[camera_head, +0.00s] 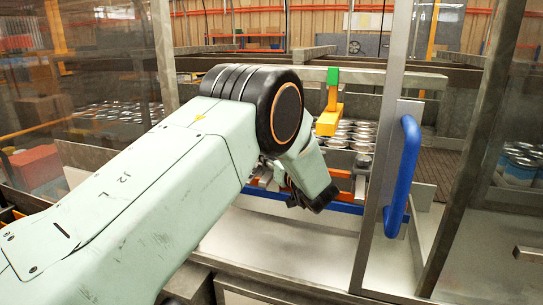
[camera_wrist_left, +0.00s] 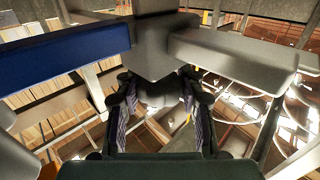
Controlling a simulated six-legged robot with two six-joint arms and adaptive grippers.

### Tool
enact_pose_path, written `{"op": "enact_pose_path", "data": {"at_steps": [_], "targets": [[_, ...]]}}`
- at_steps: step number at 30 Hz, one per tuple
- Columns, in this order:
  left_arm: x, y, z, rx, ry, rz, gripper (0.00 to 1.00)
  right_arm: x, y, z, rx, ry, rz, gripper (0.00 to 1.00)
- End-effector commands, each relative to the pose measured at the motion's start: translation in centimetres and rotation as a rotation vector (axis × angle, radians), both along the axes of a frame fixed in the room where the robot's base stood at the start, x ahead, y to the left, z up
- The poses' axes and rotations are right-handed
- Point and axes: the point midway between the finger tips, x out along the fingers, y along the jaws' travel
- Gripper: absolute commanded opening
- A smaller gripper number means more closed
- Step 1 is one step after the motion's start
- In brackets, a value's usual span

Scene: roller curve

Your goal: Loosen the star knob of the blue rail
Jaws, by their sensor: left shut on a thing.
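The blue rail (camera_head: 343,208) runs low across the opening in the head view, behind my left gripper (camera_head: 313,196). In the left wrist view the blue rail (camera_wrist_left: 65,52) comes in from the upper left and meets a grey block (camera_wrist_left: 165,45).
A glass door with a blue handle (camera_head: 405,175) stands to the right of my arm. Many cans (camera_head: 362,135) stand behind. A bare metal surface (camera_head: 290,245) lies in front.

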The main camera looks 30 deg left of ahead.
Motion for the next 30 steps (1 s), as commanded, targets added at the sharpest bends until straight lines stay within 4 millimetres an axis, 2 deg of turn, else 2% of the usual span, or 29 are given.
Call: {"op": "enact_pose_path", "data": {"at_steps": [2, 3, 11, 21, 30], "targets": [[0.0, -0.1, -0.3, -0.002, 0.006, -0.005, 0.07, 0.0, 0.0, 0.0, 0.000, 0.000, 0.000, 0.63], [0.0, -0.1, -0.3, -0.002, 0.006, -0.005, 0.41, 0.0, 0.0, 0.0, 0.000, 0.000, 0.000, 0.63], [0.0, -0.1, -0.1, -0.001, 0.003, -0.003, 0.63, 0.0, 0.0, 0.0, 0.000, 0.000, 0.000, 0.63], [-0.1, -0.3, 0.0, 0.000, 0.001, -0.003, 0.63, 0.0, 0.0, 0.0, 0.000, 0.000, 0.000, 0.63], [-2.4, -4.1, 0.0, 0.002, 0.002, -0.006, 0.63, 0.0, 0.0, 0.0, 0.000, 0.000, 0.000, 0.63]]}}
